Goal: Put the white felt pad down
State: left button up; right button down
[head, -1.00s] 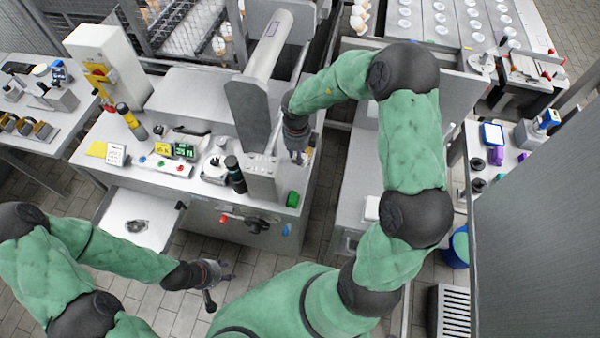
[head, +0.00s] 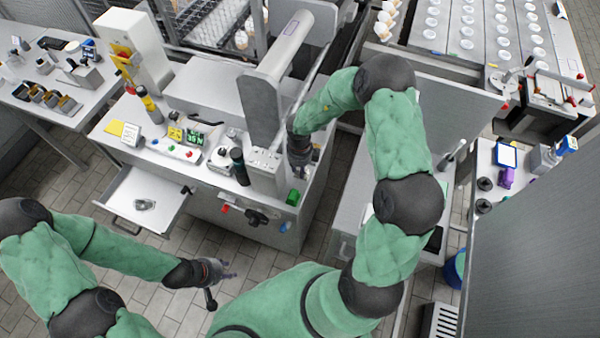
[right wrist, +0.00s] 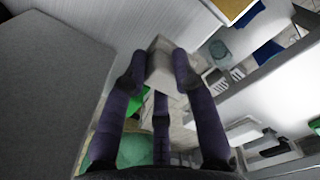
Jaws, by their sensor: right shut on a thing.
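The white felt pad (right wrist: 162,66) shows in the right wrist view as a pale block between the dark fingers of my right gripper (right wrist: 158,82). The gripper is shut on it. In the head view my right gripper (head: 299,168) points down at the right end of the grey machine bench, by the foot of the slanted column; the pad cannot be made out there. My left gripper (head: 225,275) is open and empty, its fingers spread, low over the floor in front of the bench.
An open drawer (head: 120,200) with a small metal piece sticks out from the bench (head: 200,90). A dark-topped bottle (head: 238,165) stands left of the slanted column (head: 280,75). A gap separates the bench from the right-hand cabinet.

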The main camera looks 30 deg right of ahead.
notch_tip(320, 180, down, 2)
jog(key=shift+f+b, duration=0.25)
jog(key=shift+b, duration=0.05)
jog(key=c, duration=1)
grip_release()
jog(key=shift+f, duration=0.1)
notch_tip(320, 180, up, 12)
jog(key=p, duration=0.4)
jog(key=shift+r, duration=0.2)
